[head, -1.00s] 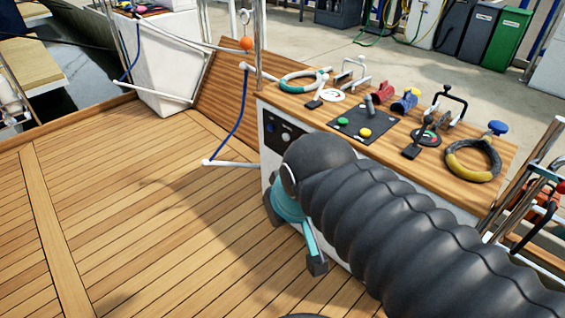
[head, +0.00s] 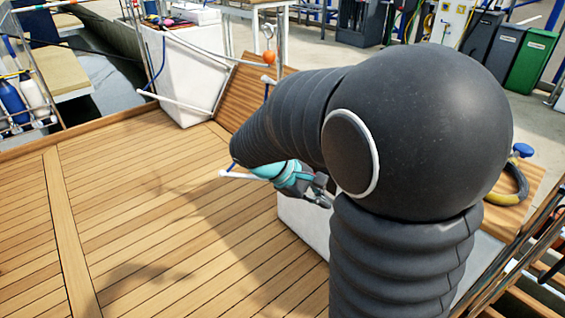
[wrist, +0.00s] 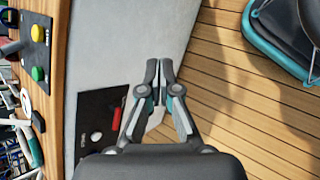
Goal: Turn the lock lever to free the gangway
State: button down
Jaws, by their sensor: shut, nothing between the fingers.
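My gripper (head: 318,192) is beside the white console (head: 303,228), low in front of its side face. In the wrist view my gripper (wrist: 159,68) has its fingertips together and empty, pointing along that face. A black panel (wrist: 88,118) is set in the face, left of the fingers. It carries a red lever-like part (wrist: 117,119) and a pale round knob (wrist: 96,137); the gripper is apart from the red part. I cannot tell for sure that this is the lock lever. My arm hides most of the console in the head view. I cannot identify the gangway.
The console's wooden top (wrist: 56,75) carries green and yellow buttons and a coiled yellow-black rope (head: 512,185). A white rail (head: 240,175) ends near my gripper. A sloping wooden panel (head: 243,98) stands behind. The plank deck (head: 150,220) at left is open.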

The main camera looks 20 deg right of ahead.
jog(key=w+d+f+n+t+h+b, duration=0.1)
jog(key=w+d+f+n+h, duration=0.2)
jog(key=w+f+n+h, duration=0.7)
jog(key=w+a+f+n+t, duration=0.2)
jog(key=w+f+t, duration=0.2)
jog(key=w+f, duration=0.2)
jog(key=w+a+f+n+t+h, duration=0.1)
jog(key=w+a+f+n+t, duration=0.1)
jog(key=w+f, duration=0.4)
notch_tip(320, 180, down, 2)
jog(key=shift+w+a+f+n+t+b, duration=0.1)
jog(key=shift+w+a+n+t+b, duration=0.3)
jog(key=shift+n+t, duration=0.55)
jog(key=shift+s, duration=0.1)
jog(key=w+d+r+p, duration=0.1)
jog(key=w+d+r, duration=0.2)
jog(key=d+r, duration=0.3)
jog(key=d, duration=0.3)
jog(key=shift+w+r, duration=0.15)
jog(key=shift+r, duration=0.15)
jog(key=shift+w+m, duration=0.1)
jog(key=shift+m, duration=0.25)
